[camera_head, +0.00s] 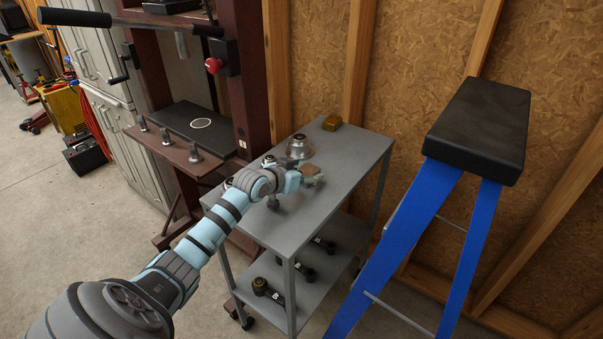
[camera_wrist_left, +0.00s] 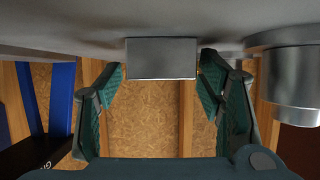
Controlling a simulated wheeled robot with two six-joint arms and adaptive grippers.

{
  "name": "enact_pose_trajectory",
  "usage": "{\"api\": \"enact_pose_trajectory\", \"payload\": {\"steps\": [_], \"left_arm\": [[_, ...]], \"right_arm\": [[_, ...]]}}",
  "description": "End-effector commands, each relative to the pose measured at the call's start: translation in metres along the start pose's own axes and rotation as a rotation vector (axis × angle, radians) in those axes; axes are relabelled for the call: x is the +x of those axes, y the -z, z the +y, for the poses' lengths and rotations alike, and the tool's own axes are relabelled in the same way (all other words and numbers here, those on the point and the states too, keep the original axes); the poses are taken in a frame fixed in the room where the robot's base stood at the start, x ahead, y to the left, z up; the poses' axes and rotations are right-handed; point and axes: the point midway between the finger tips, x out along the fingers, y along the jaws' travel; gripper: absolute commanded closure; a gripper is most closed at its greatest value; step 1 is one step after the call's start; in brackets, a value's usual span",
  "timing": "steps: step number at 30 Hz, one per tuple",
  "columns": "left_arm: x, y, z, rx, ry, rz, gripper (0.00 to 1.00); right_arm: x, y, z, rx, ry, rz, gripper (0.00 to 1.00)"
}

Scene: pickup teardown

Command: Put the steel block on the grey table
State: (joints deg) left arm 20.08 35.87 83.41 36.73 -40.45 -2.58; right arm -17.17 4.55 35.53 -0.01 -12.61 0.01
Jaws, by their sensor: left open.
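The steel block (camera_wrist_left: 162,58) is a plain silvery block standing on the grey table top (camera_wrist_left: 60,28) in the left wrist view, which is upside down. In the head view the block (camera_head: 313,169) shows a brownish, reflective top just past my left gripper (camera_head: 296,187). The grey table (camera_head: 352,152) is a metal cart with a lower shelf. In the left wrist view my left gripper (camera_wrist_left: 162,80) is open, with one green-padded finger on each side of the block. I cannot tell whether the pads touch it. My right gripper is not in view.
A round silvery part (camera_head: 300,147) stands close to the block. A brass-coloured block (camera_head: 331,122) is at the table's far end. Several dark parts lie on the lower shelf (camera_head: 322,285). A blue ladder (camera_head: 405,235) stands at right, a dark red press (camera_head: 255,80) behind left.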

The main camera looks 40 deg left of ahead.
Motion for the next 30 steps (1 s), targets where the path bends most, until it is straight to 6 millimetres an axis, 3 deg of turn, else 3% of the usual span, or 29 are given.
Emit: {"api": "enact_pose_trajectory", "payload": {"steps": [5,16,21,30], "left_arm": [[-0.018,0.003,-0.002,0.005,0.003,-0.001,0.39],[-0.110,0.005,-0.002,0.011,0.004,-0.004,0.39],[-0.122,0.003,0.000,0.003,-0.002,-0.001,0.39],[-0.121,0.002,0.000,0.000,-0.001,0.001,0.39]], "right_arm": [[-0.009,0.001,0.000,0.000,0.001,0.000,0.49],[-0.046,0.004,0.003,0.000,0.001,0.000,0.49],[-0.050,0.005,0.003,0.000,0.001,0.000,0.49],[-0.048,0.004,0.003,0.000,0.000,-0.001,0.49]]}}
